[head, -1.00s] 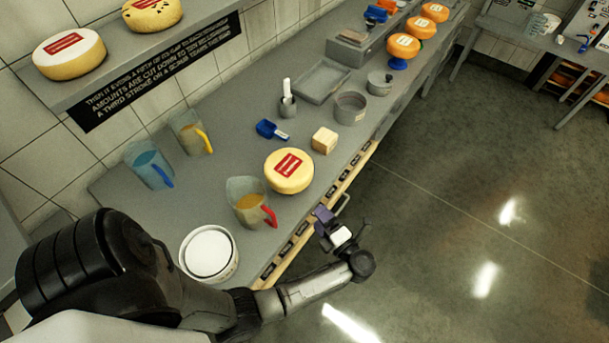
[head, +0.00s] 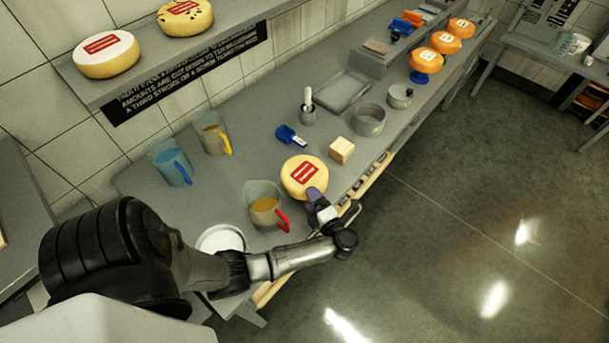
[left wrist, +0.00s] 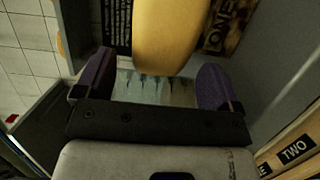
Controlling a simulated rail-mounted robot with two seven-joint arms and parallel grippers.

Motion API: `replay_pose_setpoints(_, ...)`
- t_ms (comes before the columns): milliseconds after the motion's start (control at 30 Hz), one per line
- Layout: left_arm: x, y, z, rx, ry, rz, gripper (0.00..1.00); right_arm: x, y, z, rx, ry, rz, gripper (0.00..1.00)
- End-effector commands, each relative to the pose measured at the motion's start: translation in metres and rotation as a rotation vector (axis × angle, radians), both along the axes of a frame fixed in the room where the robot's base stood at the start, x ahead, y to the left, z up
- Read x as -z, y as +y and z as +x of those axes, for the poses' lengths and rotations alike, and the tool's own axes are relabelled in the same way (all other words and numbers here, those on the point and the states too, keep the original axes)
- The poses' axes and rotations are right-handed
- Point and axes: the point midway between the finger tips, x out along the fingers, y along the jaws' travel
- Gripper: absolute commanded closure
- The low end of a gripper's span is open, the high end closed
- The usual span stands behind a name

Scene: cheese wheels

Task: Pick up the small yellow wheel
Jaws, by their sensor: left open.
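The small yellow wheel (head: 298,179), with a red label on its pale top, lies flat on the grey counter (head: 262,158). In the left wrist view, its yellow side (left wrist: 165,38) is straight ahead, between the lines of the two purple fingers. My left gripper (head: 316,196) is open and empty at the wheel's front right edge, overlapping it in the head view. In the left wrist view its fingers (left wrist: 156,68) are spread wide with the wheel's edge near their tips. I cannot tell whether they touch it. My right gripper is not in view.
A jug with a red handle (head: 264,206) stands just left of the wheel, close to my left arm. A wooden block (head: 341,150) and a blue scoop (head: 290,136) are behind it. A white tub (head: 221,240) is partly hidden by my arm. Larger wheels (head: 106,55) sit on the shelf.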

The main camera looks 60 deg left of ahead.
Motion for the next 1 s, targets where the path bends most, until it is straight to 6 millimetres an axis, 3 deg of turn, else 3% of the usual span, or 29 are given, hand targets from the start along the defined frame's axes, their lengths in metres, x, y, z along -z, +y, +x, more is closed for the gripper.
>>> replay_pose_setpoints(200,-0.002,0.022,-0.002,0.001,0.000,0.001,0.12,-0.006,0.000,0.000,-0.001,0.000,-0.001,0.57)
replay_pose_setpoints(500,0.000,0.026,-0.003,0.000,0.001,-0.001,0.12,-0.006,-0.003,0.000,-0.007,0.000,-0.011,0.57)
replay_pose_setpoints(1000,-0.001,0.026,-0.002,0.000,0.000,-0.001,0.59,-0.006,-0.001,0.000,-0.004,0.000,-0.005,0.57)
